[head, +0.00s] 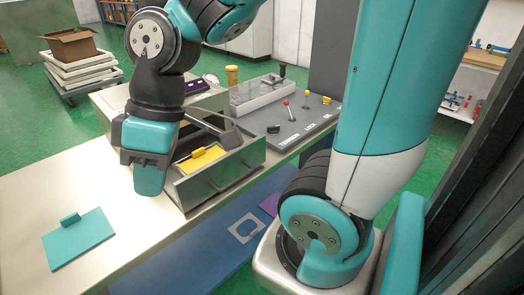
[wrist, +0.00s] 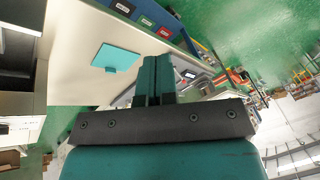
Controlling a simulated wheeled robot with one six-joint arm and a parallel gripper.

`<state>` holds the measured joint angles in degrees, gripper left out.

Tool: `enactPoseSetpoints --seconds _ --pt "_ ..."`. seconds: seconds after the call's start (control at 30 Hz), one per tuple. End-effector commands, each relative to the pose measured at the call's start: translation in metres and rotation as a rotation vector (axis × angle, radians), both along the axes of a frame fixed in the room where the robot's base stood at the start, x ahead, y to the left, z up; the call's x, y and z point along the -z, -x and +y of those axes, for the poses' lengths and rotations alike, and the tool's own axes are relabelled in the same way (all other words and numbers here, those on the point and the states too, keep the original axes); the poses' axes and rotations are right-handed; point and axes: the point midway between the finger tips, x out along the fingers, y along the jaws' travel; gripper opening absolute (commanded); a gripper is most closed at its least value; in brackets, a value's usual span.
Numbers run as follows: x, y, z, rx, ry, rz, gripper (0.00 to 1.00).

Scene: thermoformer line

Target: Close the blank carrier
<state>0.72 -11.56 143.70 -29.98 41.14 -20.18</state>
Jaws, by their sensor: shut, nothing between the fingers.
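The blank carrier (head: 228,176) looks like a grey, open-topped drawer pulled out from the machine on the bench, with bar handles on its front. A yellow plate (head: 203,160) with a raised yellow grip lies inside it. My gripper (head: 149,181) is at the carrier's left end in the head view, fingers pointing down, and hides part of that end. I cannot tell whether it touches the carrier. In the wrist view my gripper (wrist: 155,75) has its two fingers together with nothing between them. The carrier is not clearly visible there.
A teal plate (head: 79,238) with a grip lies on the pale bench at left; it also shows in the wrist view (wrist: 117,58). A grey panel with levers (head: 290,118) is behind the carrier. A blue lower shelf (head: 200,255) holds flat pieces. The bench's left part is mostly clear.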

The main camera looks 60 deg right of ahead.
Motion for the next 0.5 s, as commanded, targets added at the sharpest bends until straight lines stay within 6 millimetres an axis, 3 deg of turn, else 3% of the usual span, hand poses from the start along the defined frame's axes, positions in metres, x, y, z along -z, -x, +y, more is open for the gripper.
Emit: enactPoseSetpoints --seconds 0.1,0.23,0.37,0.5 --pt "0.023 -0.037 -0.058 -0.045 -0.015 -0.074 0.00" --pt "0.044 -0.059 -0.132 -0.120 -0.020 -0.191 0.00" --pt "0.068 -0.056 -0.214 -0.186 0.003 -0.325 0.00" --pt "0.094 -0.027 -0.298 -0.249 0.063 -0.472 0.00"
